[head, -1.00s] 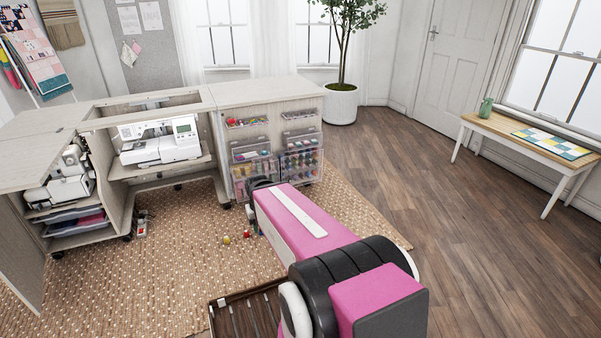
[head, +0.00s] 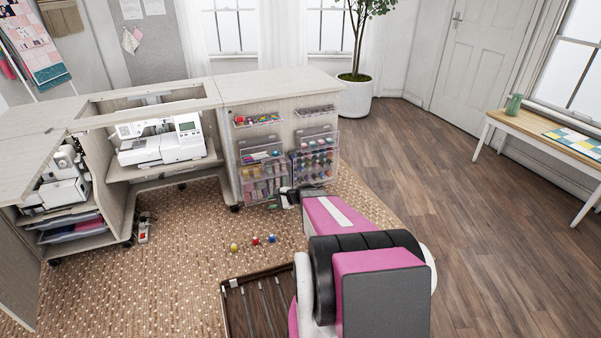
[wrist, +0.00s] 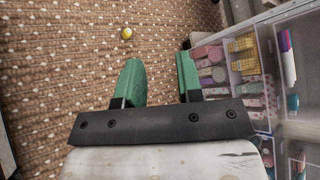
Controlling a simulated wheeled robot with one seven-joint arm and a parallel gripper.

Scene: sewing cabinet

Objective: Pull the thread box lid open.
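Two clear boxes hang on the white cabinet's front in the head view. The right box (head: 314,160) holds rows of colourful spools, and the left box (head: 262,182) holds pink and yellow rolls. I take the spool box as the thread box; its lid is hard to tell from its clear front. My gripper (head: 287,198) is low in front of the cabinet, near the boxes' lower edges. In the wrist view its green fingers (wrist: 160,78) are spread with only rug between them. A clear box of rolls (wrist: 232,70) is just right of the fingers, apart from them.
Small clear trays (head: 257,120) sit above the boxes. Yellow, red and blue balls (head: 255,240) lie on the woven rug (head: 185,270). A dark slatted tray (head: 235,310) is on the floor nearer me. Open wooden floor (head: 430,190) lies to the right.

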